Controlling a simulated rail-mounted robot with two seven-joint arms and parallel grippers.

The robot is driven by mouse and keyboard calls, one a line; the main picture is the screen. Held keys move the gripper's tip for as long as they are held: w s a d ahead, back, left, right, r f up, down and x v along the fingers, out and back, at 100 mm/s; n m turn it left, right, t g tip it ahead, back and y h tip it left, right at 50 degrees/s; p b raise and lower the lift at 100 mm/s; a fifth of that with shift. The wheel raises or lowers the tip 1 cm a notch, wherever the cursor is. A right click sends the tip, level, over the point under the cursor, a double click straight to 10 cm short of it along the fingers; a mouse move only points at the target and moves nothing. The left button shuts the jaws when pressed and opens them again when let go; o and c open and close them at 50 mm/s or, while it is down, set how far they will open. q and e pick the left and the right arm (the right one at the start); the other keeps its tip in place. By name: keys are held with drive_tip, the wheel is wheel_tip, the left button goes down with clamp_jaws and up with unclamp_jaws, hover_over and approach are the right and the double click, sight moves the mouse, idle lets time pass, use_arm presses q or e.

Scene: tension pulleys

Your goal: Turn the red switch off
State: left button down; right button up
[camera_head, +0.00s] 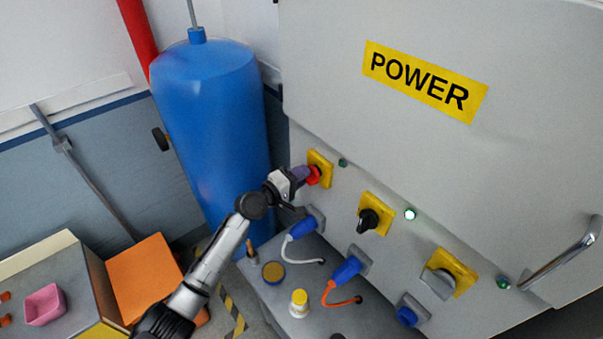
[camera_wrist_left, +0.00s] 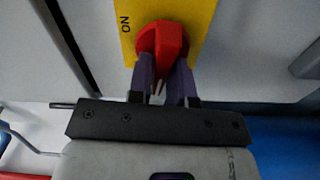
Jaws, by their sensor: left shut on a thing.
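The red switch (camera_head: 313,176) sits on a yellow plate (camera_head: 320,165) at the left end of the switch row on the grey power cabinet. My left gripper (camera_head: 301,174) is at the red switch with its purple fingers shut on it. In the left wrist view the red switch (camera_wrist_left: 162,42) is between the fingertips of my left gripper (camera_wrist_left: 163,75), and "ON" is printed on the yellow plate to the left of it. My right gripper is not in view.
A black switch (camera_head: 369,219) and a grey switch (camera_head: 439,283) are on the cabinet to the right. Blue plugs (camera_head: 347,268) with cables are below. A blue tank (camera_head: 212,120) stands close on the left. A door handle (camera_head: 560,262) juts out at the right.

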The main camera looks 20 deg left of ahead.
use_arm(q)
drive_tip(key=shift+n, duration=0.6)
drive_tip(key=shift+f, duration=0.1)
drive_tip(key=c, duration=1)
unclamp_jaws()
drive_tip(key=shift+c, duration=0.2)
drive_tip(key=b+v, duration=0.1)
drive_tip(key=v, duration=1.2)
drive_tip(key=shift+s+a+b, duration=0.2)
drive_tip(key=shift+s+b, duration=0.15)
